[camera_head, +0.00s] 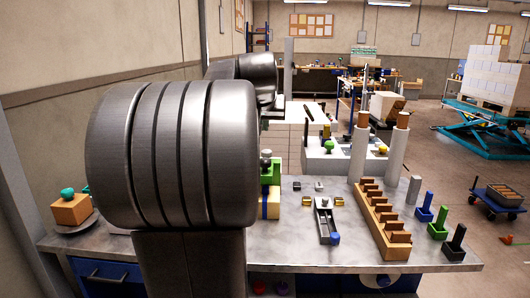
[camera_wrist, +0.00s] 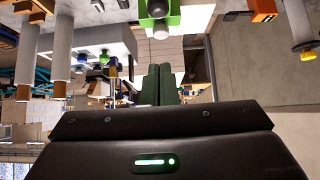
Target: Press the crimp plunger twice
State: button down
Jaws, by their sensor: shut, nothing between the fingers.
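A green unit with a grey rounded top (camera_head: 267,163) stands on a tan and blue block, just right of my arm's large metal joint; it may be the crimp plunger. In the wrist view a green body with a grey round knob (camera_wrist: 160,30) shows at the top edge, likely the same unit upside down. My gripper (camera_wrist: 158,70) shows dark fingers together, with nothing between them. The fingertips point towards the green unit, with a gap in the picture. I cannot tell the depth between them. My arm hides my gripper in the head view.
A wooden slotted rack (camera_head: 381,222), a blue-ended metal tool (camera_head: 327,222) and several small coloured bins lie on the grey bench (camera_head: 290,255). Two tall grey posts (camera_head: 396,150) stand behind the rack. A white box (camera_head: 345,161) carries coloured knobs. An orange block (camera_head: 71,209) is at left.

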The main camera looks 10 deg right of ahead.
send_over(265, 160)
jog(key=s, duration=0.1)
notch_tip(265, 160, down, 7)
notch_tip(265, 160, down, 2)
jog(key=shift+w+a+f+b, duration=0.15)
jog(key=shift+f+b, duration=0.1)
jog(key=shift+b, duration=0.25)
jog(key=shift+f, duration=0.8)
jog(key=shift+f+b, duration=0.6)
jog(key=shift+f, duration=0.55)
